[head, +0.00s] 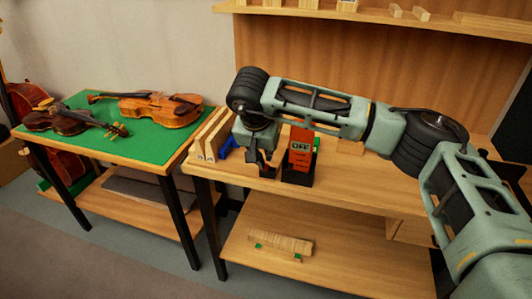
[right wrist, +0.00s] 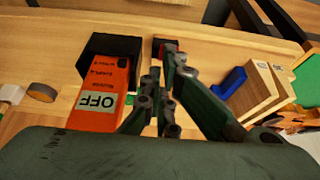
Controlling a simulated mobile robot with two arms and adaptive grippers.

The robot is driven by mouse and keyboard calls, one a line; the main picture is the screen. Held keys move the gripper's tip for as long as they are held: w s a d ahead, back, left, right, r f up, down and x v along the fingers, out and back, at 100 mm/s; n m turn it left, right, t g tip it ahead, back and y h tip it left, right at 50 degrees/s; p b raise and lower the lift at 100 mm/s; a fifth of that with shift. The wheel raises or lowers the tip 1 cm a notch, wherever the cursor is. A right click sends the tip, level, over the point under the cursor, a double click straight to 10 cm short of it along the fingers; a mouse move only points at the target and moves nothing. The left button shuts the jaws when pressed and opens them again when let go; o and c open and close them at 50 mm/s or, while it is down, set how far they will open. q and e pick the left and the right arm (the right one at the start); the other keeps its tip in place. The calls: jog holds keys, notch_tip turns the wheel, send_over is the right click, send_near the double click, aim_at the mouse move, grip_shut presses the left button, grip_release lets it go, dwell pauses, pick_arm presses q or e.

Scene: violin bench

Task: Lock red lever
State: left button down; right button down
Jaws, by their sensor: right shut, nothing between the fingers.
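The red lever (head: 301,145), an orange-red block with an "OFF" label, stands up from a black base (head: 298,177) near the front edge of the bench. In the right wrist view the lever (right wrist: 108,98) and its black base (right wrist: 113,46) are left of my fingers. My right gripper (head: 264,168) points down just left of the lever, apart from it, shut and empty. It also shows in the right wrist view (right wrist: 163,78). My left gripper is in neither view.
Wooden blocks (head: 207,136) and a blue piece (head: 228,147) stand left of my right gripper. A small black and red piece (right wrist: 166,46) lies beyond my fingertips. A green-topped table (head: 150,145) with violins is at the left. A shelf (head: 385,17) runs above the bench.

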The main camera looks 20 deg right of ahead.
jog(key=shift+r, duration=0.1)
jog(key=shift+r+p, duration=0.5)
jog(key=shift+r, duration=0.2)
